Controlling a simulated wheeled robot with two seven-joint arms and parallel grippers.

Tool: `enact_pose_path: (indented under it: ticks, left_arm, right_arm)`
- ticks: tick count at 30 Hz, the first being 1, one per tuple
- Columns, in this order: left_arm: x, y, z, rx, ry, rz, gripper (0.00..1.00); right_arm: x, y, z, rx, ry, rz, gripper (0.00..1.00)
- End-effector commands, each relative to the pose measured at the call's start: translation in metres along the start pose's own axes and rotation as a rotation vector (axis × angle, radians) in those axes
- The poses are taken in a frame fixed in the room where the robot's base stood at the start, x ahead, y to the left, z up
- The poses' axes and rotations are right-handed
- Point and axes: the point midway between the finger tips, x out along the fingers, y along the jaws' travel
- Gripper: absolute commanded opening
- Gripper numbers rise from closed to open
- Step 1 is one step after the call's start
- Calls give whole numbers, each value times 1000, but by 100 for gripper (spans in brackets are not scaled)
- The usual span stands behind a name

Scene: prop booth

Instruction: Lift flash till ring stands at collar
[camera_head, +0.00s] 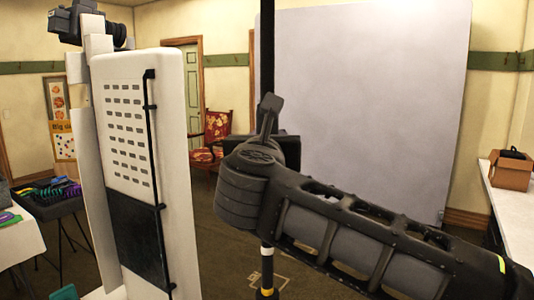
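A thin black upright pole (267,50) runs from the top edge down the middle of the view. Its lower part shows below my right arm, with a pale band (267,251) and a yellow ring (267,292) near the bottom edge. The flash itself is not clearly seen. My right arm comes in from the lower right, and its wrist end covers the pole's middle. A dark upright piece and a dark block (287,150) show at the pole there. My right gripper's fingers cannot be made out, so its hold is unclear. My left gripper is out of view.
A tall white slotted panel (172,85) with a black cable stands close at left. A camera (90,25) sits up behind it. A large grey backdrop (385,100) stands behind the pole. A white counter (515,215) with a cardboard box (510,173) is at right.

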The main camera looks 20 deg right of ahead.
Motion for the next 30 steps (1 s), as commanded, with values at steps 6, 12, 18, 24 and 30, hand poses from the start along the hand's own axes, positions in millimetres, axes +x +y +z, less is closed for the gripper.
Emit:
enact_pose_path:
  ticks: [6, 12, 18, 24, 30]
  left_arm:
    - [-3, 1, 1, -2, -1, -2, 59]
    - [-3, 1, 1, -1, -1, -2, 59]
    - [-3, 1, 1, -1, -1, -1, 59]
    - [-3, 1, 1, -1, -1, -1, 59]
    - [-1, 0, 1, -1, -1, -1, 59]
  right_arm:
    - [0, -1, 10, -1, -4, -1, 0]
    - [0, -1, 11, 1, -8, 0, 0]
    - [0, -1, 10, 1, -5, 0, 48]
    - [0, 0, 7, 0, -1, 0, 55]
    - [-2, 0, 6, 0, 0, 0, 55]
